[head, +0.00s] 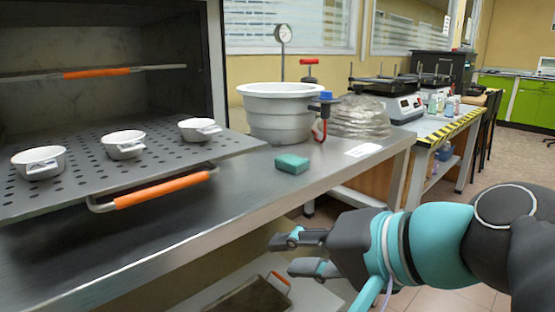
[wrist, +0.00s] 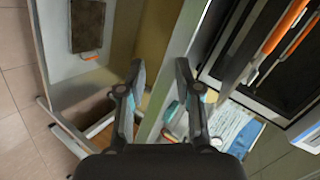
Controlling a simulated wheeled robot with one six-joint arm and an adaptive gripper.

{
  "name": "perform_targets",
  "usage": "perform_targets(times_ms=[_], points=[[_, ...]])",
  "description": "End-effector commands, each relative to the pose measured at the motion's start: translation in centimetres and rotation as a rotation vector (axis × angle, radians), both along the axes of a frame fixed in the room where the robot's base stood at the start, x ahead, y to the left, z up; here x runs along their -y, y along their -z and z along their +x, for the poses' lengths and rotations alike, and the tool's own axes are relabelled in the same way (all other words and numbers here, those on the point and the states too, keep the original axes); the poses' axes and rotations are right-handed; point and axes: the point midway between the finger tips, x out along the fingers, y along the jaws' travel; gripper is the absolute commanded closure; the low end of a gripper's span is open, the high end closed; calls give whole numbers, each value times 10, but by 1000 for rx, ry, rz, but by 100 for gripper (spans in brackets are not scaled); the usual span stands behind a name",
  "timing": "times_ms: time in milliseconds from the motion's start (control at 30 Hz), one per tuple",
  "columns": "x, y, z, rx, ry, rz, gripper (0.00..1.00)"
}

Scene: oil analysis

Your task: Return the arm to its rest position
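My gripper (head: 300,253) is in the lower middle of the head view, in front of the steel bench (head: 238,217) and below the level of its top. Its two dark fingers point left and stand apart, with nothing between them. In the wrist view my gripper (wrist: 158,85) also shows open and empty, its fingers spread over the gap beside the bench. My teal and dark grey arm reaches in from the right edge of the head view.
An oven shelf (head: 95,190) with an orange handle holds three white dishes (head: 124,144). A grey tub (head: 281,112) and a green sponge (head: 292,163) stand on the bench. A dark tray (head: 254,298) lies on a lower shelf. Floor (head: 515,165) is clear at right.

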Motion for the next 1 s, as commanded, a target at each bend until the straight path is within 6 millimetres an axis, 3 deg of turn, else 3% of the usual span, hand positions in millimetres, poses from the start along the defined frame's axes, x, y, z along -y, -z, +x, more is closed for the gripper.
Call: perform_targets(times_ms=[100, 200, 400, 600, 1000], points=[[34, 49, 9, 2, 24, -240, 66], [64, 85, 11, 2, 16, -448, 66], [118, 135, 8, -5, -50, -807, 66], [142, 158, -2, -38, -125, -977, 66], [138, 157, -2, -35, -134, -969, 66]])
